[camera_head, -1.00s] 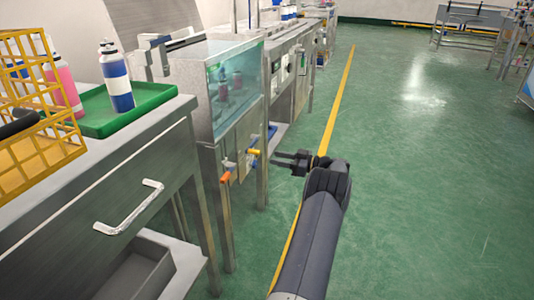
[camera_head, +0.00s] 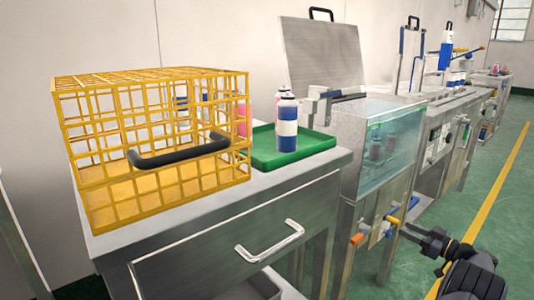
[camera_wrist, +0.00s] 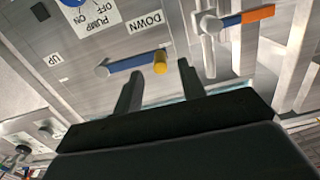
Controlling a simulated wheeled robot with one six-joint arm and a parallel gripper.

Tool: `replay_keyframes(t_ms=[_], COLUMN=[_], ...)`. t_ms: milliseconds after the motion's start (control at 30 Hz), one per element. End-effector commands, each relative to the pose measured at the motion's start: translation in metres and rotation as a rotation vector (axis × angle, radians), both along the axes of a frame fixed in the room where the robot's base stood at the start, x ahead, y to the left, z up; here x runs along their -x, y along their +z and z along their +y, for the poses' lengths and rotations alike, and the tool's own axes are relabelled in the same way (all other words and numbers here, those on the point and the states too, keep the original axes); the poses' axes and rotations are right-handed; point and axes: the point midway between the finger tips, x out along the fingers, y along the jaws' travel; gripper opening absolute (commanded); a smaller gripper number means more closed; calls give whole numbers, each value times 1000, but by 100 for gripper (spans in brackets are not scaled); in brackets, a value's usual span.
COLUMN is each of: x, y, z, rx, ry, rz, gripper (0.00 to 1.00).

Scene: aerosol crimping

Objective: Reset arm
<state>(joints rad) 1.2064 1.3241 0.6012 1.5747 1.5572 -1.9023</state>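My gripper (camera_head: 418,236) is at the lower right in the head view, in front of the metal water-bath station (camera_head: 345,200). In the wrist view my gripper (camera_wrist: 160,88) has its two dark fingers apart with nothing between them. Beyond the fingertips is a blue lever with a yellow end (camera_wrist: 160,62), on a panel marked UP, DOWN and PUMP ON/OFF. It looks close to the fingers, but I cannot tell the distance. A second lever with an orange end (camera_wrist: 258,14) is to its right. Both the yellow end (camera_head: 392,222) and the orange end (camera_head: 357,238) show in the head view.
A yellow wire cage (camera_head: 150,72) with a black handle stands on the metal table at left. A green tray (camera_head: 310,145) beside it holds a blue-and-white can (camera_head: 287,128). A raised metal lid (camera_head: 320,58) is behind the bath. Green floor is open at right.

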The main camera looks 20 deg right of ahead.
Motion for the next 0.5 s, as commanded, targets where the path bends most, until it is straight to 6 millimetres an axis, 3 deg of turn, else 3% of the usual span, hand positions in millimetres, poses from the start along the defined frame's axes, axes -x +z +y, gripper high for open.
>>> replay_keyframes(t_ms=[233,500], x=[-37,-47], y=[-1,2], z=[14,17], rx=[1,-10], ry=[0,-2], rz=[-1,3], gripper=[38,38])
